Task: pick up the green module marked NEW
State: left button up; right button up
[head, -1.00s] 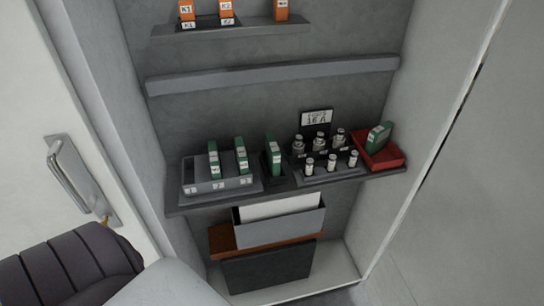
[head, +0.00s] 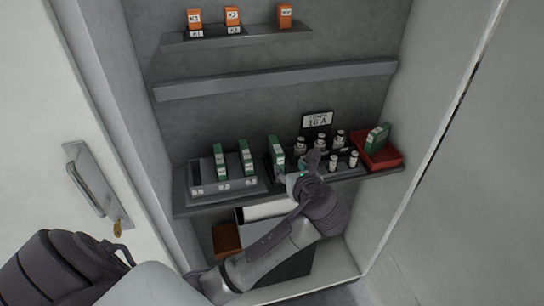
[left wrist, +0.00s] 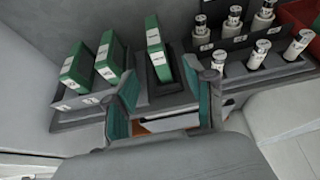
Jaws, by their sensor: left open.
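Several green modules stand on the middle shelf. One green module (head: 276,153) stands alone in a narrow black holder; in the left wrist view this module (left wrist: 156,50) is upright, ahead of my fingers. Two more green modules (head: 220,162) (head: 246,158) stand in a grey rack to its left. Another green module (head: 377,137) leans in a red tray. The labels are too small for me to read NEW. My left gripper (head: 301,173) is open and empty, in front of the shelf just right of the lone module; its fingers (left wrist: 162,98) show in the wrist view. My right gripper is not in view.
Several cylindrical fuses (head: 340,138) stand in a black stand beside a 16 A sign (head: 317,121), close right of my gripper. Orange modules (head: 232,15) sit on the upper shelf. A bar (head: 280,78) crosses above. Cabinet walls close both sides.

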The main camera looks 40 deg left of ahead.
aim_at(281, 156)
pick_arm(q)
jog(key=x, duration=0.8)
jog(key=shift+a+r+p, duration=0.25)
jog(key=shift+r+p, duration=0.05)
jog(key=shift+p+x, duration=0.5)
jog(key=shift+x, duration=2.25)
jog(key=shift+s, duration=0.1)
grip_shut()
